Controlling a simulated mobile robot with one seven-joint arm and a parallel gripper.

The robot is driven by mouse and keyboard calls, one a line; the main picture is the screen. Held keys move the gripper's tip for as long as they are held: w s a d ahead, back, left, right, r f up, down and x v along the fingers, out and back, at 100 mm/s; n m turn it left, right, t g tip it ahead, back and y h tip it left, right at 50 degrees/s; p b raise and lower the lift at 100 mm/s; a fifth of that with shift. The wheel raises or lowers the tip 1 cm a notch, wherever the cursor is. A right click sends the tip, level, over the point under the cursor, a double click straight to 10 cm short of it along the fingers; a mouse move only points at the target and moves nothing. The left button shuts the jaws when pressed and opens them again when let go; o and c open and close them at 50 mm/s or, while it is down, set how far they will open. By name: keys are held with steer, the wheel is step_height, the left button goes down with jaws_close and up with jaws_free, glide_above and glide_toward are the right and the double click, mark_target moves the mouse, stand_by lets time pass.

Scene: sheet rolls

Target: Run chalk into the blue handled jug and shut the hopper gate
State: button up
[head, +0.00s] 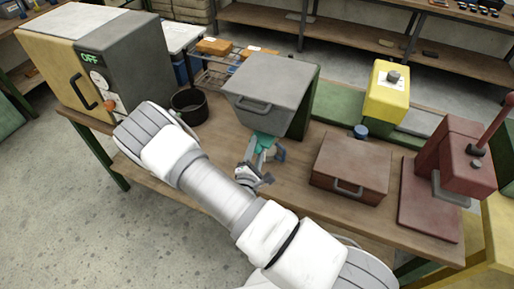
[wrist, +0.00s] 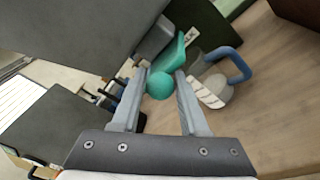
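The grey hopper (head: 272,82) stands on the bench, with a teal gate part (head: 264,140) under its front. In the wrist view the teal gate (wrist: 177,50) ends in a round knob (wrist: 160,84). My gripper (head: 256,165) has its fingers (wrist: 162,72) on either side of this knob, seemingly shut on it. The jug with the blue handle (wrist: 238,65) is just right of the fingers, beside the gate. Its clear body (wrist: 213,88) shows a pale striped patch; I cannot tell its fill. In the head view its handle (head: 279,152) shows right of my gripper.
A dark pot (head: 189,107) and a grey and tan oven-like box (head: 100,60) stand left. A brown lidded box (head: 350,168), a red lever press (head: 455,170) and a yellow block (head: 387,92) stand right. Bare bench (head: 306,160) shows between jug and brown box.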

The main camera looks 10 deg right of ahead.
jaws_close()
stand_by(1.1)
